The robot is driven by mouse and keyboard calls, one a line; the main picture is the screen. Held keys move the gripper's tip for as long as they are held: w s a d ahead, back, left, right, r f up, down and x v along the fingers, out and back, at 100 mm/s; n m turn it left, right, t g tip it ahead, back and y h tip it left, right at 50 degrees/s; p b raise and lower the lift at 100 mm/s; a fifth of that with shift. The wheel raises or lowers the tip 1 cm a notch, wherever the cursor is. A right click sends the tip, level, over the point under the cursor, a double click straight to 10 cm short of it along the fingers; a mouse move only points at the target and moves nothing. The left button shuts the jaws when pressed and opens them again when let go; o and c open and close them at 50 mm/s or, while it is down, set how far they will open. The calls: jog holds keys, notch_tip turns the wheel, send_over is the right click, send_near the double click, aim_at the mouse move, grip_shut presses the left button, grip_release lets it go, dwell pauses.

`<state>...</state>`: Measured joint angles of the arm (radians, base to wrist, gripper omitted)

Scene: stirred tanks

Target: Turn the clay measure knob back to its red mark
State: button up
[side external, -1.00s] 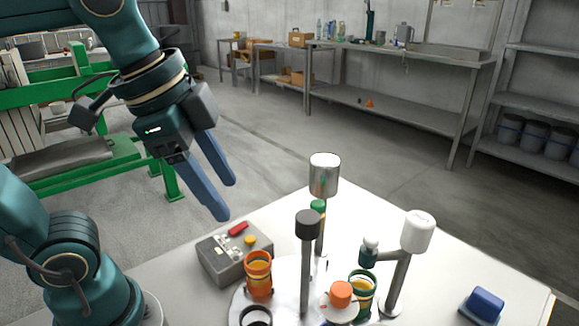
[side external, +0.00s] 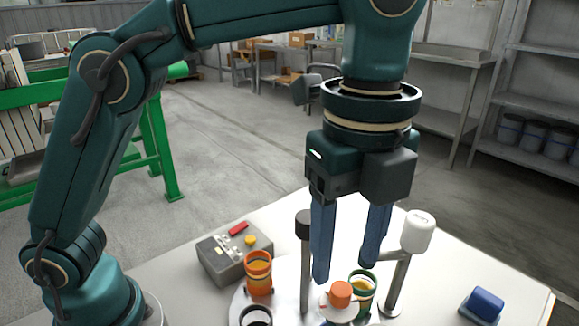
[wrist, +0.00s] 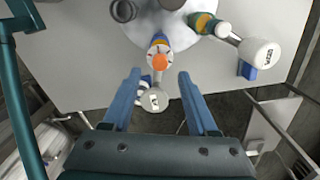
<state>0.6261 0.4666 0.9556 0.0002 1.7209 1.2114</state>
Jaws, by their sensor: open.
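The clay-orange knob (side external: 341,294) sits on a white dial top among the stirred tanks at the table's front. In the wrist view the knob (wrist: 160,62) lies near the middle, between the fingertips and slightly beyond them. The white dial (wrist: 157,47) carries small marks around it; I cannot make out the red mark or where the knob points. My gripper (side external: 345,272) points down above the knob, open and empty, with its two blue fingers apart. Its fingertips (wrist: 159,72) appear either side of the knob in the wrist view, apparently not touching it.
A black-topped post (side external: 305,226) stands close left of my fingers, a white-headed one (side external: 418,231) close right. A silver head (wrist: 154,99) shows between my fingers. An orange cup (side external: 258,273), green cup (side external: 362,292), grey switch box (side external: 225,262) and blue block (side external: 487,303) stand around.

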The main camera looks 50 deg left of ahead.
aim_at(341, 287)
jog(key=shift+a+f, duration=0.1)
jog(key=shift+f, duration=2.2)
grip_shut()
